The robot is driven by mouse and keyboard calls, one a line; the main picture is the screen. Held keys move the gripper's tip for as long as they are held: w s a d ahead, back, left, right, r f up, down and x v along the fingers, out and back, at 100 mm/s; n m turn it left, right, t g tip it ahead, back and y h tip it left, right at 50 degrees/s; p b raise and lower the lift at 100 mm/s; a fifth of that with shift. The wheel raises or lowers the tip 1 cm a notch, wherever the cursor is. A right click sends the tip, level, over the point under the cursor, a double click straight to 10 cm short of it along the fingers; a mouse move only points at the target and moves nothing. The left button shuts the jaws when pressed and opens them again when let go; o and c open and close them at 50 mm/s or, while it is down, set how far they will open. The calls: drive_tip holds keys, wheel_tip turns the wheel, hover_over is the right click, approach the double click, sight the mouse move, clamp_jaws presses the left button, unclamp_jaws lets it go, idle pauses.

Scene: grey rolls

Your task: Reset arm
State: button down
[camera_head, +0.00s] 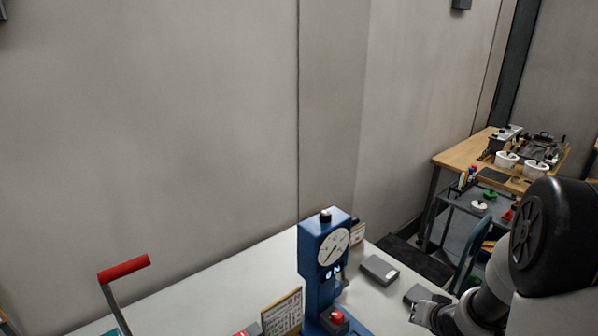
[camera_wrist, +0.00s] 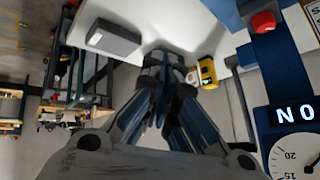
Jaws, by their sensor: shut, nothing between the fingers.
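My gripper (camera_head: 424,312) is low at the right in the head view, beside the white table's right end. In the wrist view my gripper (camera_wrist: 168,62) shows with its fingers together and nothing between them. The arm comes in from the right edge of the head view. A blue machine (camera_head: 325,258) with a round dial and a lit "ON" display stands to the left of the gripper. It also fills the right side of the wrist view (camera_wrist: 285,90), tilted. My gripper appears apart from the machine.
A grey box (camera_head: 380,270) lies on the white table (camera_head: 215,285); another grey block (camera_head: 418,294) is near my gripper. A red-handled lever (camera_head: 124,269) stands at the left. A yellow item (camera_wrist: 207,71) shows in the wrist view. A wooden workbench (camera_head: 462,153) stands behind right.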

drive_tip(key=s+a+r+n+g+h, duration=0.1)
drive_tip(key=s+a+r+h, duration=0.2)
drive_tip(key=r, duration=0.8)
drive_tip(key=s+a+r+n+y, duration=0.1)
drive_tip(key=s+a+r, duration=0.2)
drive_tip(key=s, duration=0.4)
drive_tip(key=s+a+r+n+g+y, duration=0.1)
drive_tip(key=s+a+r, duration=0.2)
drive_tip(key=s+a, duration=0.3)
drive_tip(key=s+a+r+n+g+y+b, duration=0.1)
drive_tip(key=s+a+r, duration=0.2)
drive_tip(key=s, duration=0.7)
drive_tip(key=shift+s+a+n+y, duration=0.15)
drive_tip(key=shift+a+n+y, duration=0.15)
drive_tip(key=shift+a, duration=0.5)
